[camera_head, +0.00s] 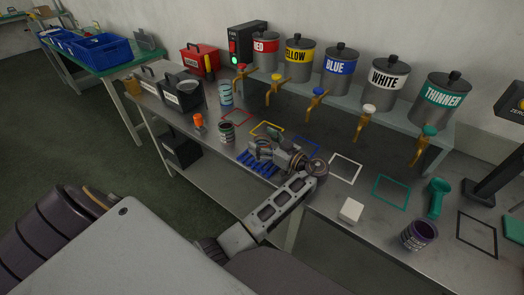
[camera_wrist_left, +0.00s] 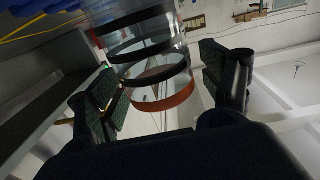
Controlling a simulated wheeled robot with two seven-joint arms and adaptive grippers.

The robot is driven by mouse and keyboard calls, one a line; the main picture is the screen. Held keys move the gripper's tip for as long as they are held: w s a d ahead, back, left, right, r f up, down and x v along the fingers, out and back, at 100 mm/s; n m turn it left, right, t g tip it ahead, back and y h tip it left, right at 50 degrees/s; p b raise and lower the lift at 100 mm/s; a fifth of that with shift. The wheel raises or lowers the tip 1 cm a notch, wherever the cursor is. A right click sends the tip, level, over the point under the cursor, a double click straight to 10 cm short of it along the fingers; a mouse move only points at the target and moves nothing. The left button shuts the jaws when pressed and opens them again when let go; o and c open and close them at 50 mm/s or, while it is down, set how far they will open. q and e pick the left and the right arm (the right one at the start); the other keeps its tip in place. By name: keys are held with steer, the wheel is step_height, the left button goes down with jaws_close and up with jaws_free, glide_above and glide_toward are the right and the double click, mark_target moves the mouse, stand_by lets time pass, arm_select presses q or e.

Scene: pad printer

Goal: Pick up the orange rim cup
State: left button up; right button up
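In the left wrist view a clear, glassy cup (camera_wrist_left: 150,55) with dark bands and an orange rim (camera_wrist_left: 165,97) stands out between and beyond my fingers. My left gripper (camera_wrist_left: 165,90) has its two dark fingers spread on either side of the cup. A gap shows between the right finger and the rim; whether the left finger touches the cup cannot be told. In the head view my left gripper (camera_head: 276,153) is low over the workbench, in front of the yellow and blue outlined squares. There it largely hides the cup. My right gripper is not in view.
The workbench (camera_head: 315,196) holds a blue slotted rack (camera_head: 257,163) beside my gripper, a labelled can (camera_head: 226,132) to its left and a white block (camera_head: 351,210) to its right. Paint drums with taps, such as the blue drum (camera_head: 340,68), stand on the shelf behind.

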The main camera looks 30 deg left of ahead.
arm_select(q)
steer(key=c, duration=1)
steer(key=shift+r, duration=0.1)
step_height(320, 180, up, 10)
